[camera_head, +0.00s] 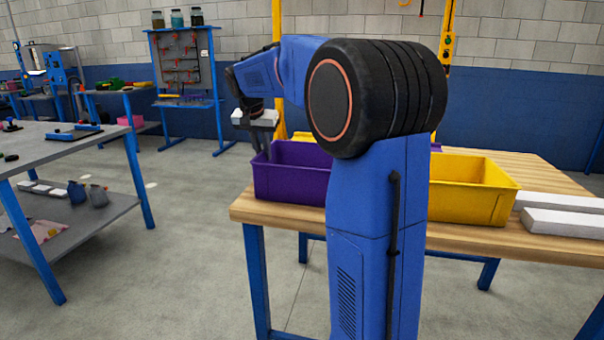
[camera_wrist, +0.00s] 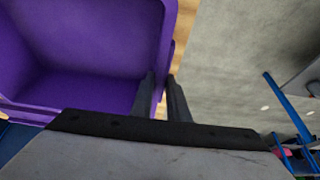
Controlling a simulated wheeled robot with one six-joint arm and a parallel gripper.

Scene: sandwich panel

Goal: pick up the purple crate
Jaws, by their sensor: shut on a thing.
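The purple crate (camera_head: 288,178) is an open box at the left end of the wooden table, partly hidden behind my arm in the head view. In the wrist view the crate (camera_wrist: 90,60) fills the left side and looks empty where I can see into it. My gripper (camera_wrist: 164,86) points down over the crate's side wall. One finger is on the inside of the wall and the other on the outside, and they are shut on it. In the head view my gripper (camera_head: 262,150) is at the crate's left end.
A yellow crate (camera_head: 470,190) stands on the wooden table (camera_head: 470,240) to the right, with white blocks (camera_head: 562,222) beside it. More yellow shows behind the purple crate. A grey workbench (camera_head: 45,145) stands at the left, with open floor between.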

